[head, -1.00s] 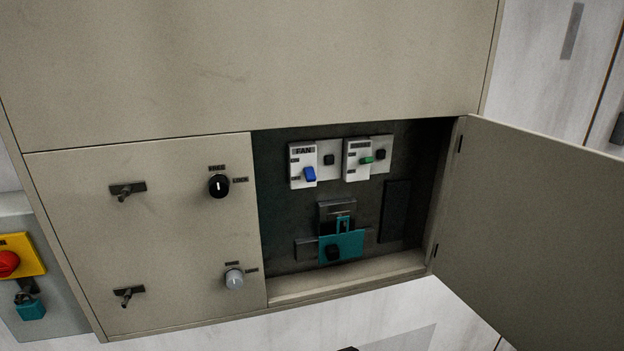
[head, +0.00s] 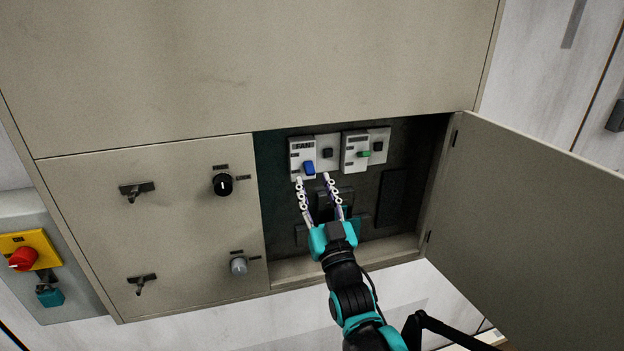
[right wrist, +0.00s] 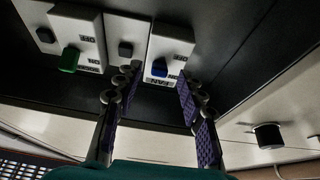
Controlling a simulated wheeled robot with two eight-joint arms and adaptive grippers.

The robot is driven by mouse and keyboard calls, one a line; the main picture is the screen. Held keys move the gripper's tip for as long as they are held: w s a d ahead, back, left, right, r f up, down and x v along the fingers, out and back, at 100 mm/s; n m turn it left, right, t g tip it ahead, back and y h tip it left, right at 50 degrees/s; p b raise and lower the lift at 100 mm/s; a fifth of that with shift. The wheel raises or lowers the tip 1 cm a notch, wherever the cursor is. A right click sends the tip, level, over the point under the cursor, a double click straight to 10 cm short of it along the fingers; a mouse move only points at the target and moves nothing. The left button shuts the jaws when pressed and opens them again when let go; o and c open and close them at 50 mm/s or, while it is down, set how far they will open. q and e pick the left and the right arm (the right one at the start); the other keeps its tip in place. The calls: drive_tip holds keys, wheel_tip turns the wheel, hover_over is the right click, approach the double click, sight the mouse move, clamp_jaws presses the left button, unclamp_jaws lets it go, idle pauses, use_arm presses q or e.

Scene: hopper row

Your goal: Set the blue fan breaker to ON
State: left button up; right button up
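The fan breaker (head: 302,157) is a white block labelled FAN inside the open compartment. Its blue lever (head: 309,168) sits low on its face in the head view. In the right wrist view, which looks upside down, the blue lever (right wrist: 160,68) shows between the spread fingers (right wrist: 160,78); I see no clear contact. My left gripper is not in view.
A similar breaker with a green lever (head: 363,154) sits to the right. Small black knobs stand beside both breakers. The open door (head: 540,220) stands on the right; the panel with knobs (head: 180,230) is on the left.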

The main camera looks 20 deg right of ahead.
sight(309, 168)
drive_tip(key=shift+x, duration=1.3)
clamp_jaws()
